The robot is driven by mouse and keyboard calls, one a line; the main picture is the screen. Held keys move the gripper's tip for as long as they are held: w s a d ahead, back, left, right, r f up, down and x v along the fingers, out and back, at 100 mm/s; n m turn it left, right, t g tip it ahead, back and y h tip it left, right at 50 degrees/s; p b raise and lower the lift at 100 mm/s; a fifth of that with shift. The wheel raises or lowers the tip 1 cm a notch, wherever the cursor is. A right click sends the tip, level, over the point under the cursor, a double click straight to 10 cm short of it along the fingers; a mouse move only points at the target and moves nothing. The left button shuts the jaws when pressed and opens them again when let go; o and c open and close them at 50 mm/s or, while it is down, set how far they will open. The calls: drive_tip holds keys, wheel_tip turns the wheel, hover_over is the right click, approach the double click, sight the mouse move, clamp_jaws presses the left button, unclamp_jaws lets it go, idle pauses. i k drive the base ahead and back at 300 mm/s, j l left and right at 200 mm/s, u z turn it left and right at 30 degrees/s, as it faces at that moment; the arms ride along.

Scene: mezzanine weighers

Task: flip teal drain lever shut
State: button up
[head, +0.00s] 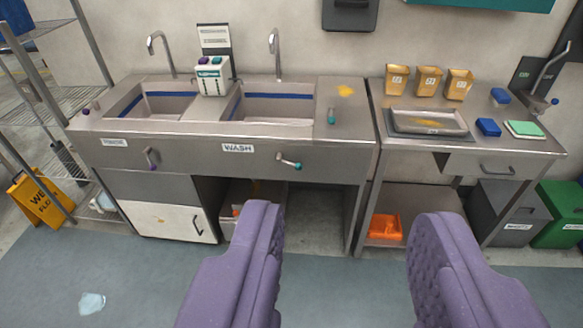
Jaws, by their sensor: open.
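A drain lever with a teal knob (297,166) sits on the front panel of the steel sink unit (330,160), right of the "WASH" label (238,148). Its arm slants slightly down to the right. A second lever with a purple knob (152,163) is on the left of the same panel, with its arm pointing mostly down. My gripper (345,225) has two purple padded fingers in the lower part of the view. It is open and empty, apart from the sink unit. No finger touches the teal lever.
The wash basin (275,107) lies above the teal lever. A small teal-based handle (331,116) stands on the counter to the right. A side table (465,165) adjoins the sink unit at right. An orange bin (384,228) sits below. The floor in front (120,270) is mostly clear.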

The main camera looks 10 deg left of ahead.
sight(290, 164)
drive_tip(key=i+u, duration=0.2)
drive_tip(key=i, duration=0.55)
drive_tip(key=i+u, duration=0.15)
drive_tip(key=i, duration=0.65)
drive_tip(key=i+l+u, duration=0.2)
drive_tip(key=i, duration=0.55)
